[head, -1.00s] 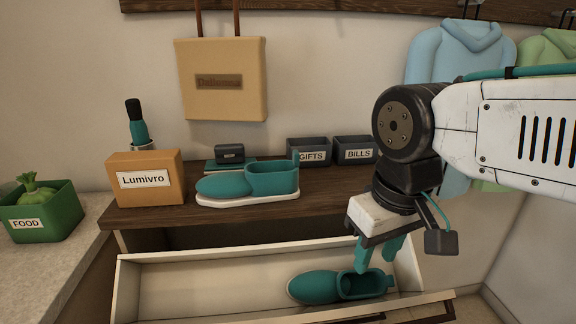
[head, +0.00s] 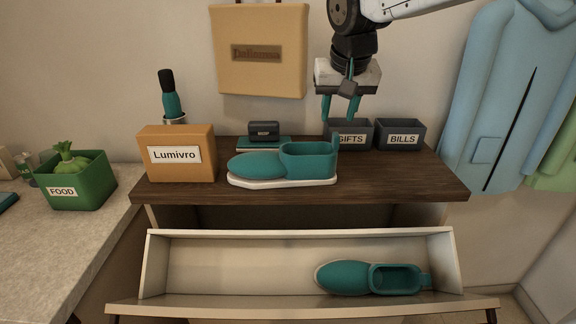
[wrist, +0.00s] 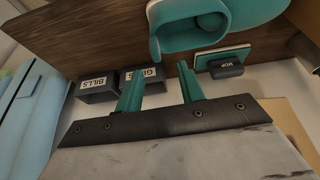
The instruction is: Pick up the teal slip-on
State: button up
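One teal slip-on (head: 285,163) with a white sole lies on the dark wooden cabinet top, toe to the left. It also shows at the top of the wrist view (wrist: 205,22). A second teal slip-on (head: 370,278) lies in the right part of the open drawer (head: 225,262), toe to the left. My gripper (head: 340,117) is above the back of the cabinet top, near the GIFTS bin, up and right of the upper slip-on's heel. Its teal fingers (wrist: 160,90) are apart with nothing between them.
The GIFTS bin (head: 350,133) and BILLS bin (head: 400,134) stand behind the upper slip-on. A Lumivro box (head: 178,155) stands to its left, and a dark stamp-like block (head: 264,131) behind it. A green FOOD bin (head: 80,182) is on the left counter. The drawer's left half is clear.

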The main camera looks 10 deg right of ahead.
aim_at(337, 134)
jog(key=shift+w+f, duration=0.3)
jog(key=shift+w, duration=0.05)
jog(key=x, duration=0.7)
jog(key=shift+s+d+f, duration=0.1)
jog(key=shift+s+d, duration=0.2)
grip_shut()
